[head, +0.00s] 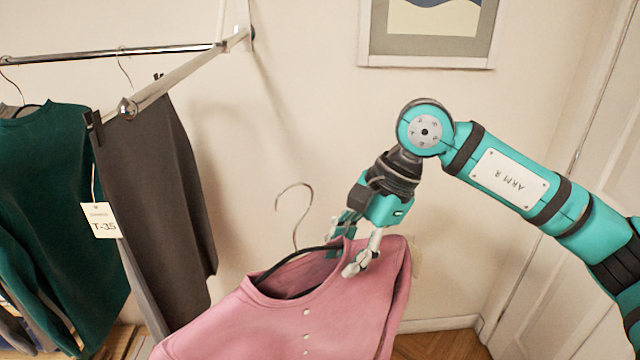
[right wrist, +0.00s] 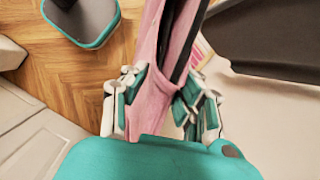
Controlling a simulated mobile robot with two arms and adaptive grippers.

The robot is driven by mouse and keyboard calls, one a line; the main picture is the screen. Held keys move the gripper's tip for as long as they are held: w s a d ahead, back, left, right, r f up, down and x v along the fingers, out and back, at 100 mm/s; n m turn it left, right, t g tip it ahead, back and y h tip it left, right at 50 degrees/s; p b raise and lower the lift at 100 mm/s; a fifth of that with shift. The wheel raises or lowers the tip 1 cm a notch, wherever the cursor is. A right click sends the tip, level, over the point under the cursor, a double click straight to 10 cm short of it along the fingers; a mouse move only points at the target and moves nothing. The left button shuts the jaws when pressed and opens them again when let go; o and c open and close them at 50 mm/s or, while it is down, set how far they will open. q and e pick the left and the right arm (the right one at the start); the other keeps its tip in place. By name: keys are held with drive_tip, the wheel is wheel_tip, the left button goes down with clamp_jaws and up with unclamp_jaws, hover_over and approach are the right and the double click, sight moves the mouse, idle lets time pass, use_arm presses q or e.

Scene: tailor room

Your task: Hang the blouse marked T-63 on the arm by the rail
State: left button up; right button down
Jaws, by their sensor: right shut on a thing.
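A pink blouse (head: 300,325) hangs on a dark hanger with a metal hook (head: 297,215) in the head view. My right gripper (head: 352,245) is shut on the blouse and hanger at the shoulder beside the neckline. The pink cloth (right wrist: 152,95) also shows between the fingers of my right gripper (right wrist: 165,100) in the right wrist view. The hook points up and is free of any bar. The side arm (head: 180,75) by the rail sticks out toward me at upper left, with a knob at its end. My left gripper is out of view.
The rail (head: 150,50) carries a green top (head: 45,190) and dark trousers (head: 160,190) with a tag T-35 (head: 101,220), left of the blouse. A framed picture (head: 430,30) is on the wall behind. A door (head: 570,230) stands at right.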

sight(291, 187)
drive_tip(key=shift+s+a+r+m+t, duration=0.45)
drive_tip(key=shift+a+r+m, duration=0.65)
drive_tip(key=shift+r, duration=1.4)
drive_tip(key=shift+s+a+r+m+t, duration=0.3)
drive_tip(key=shift+s+a+r+m, duration=0.45)
drive_tip(key=shift+a+r, duration=1.2)
drive_tip(key=shift+s+a+r+m+t, duration=0.4)
drive_tip(key=shift+a+r+m, duration=0.5)
drive_tip(key=shift+r, duration=2.1)
drive_tip(key=a+f, duration=0.2)
drive_tip(key=a, duration=0.3)
drive_tip(key=shift+a, duration=0.4)
drive_tip(key=shift+f, duration=0.1)
drive_tip(key=c, duration=1)
unclamp_jaws()
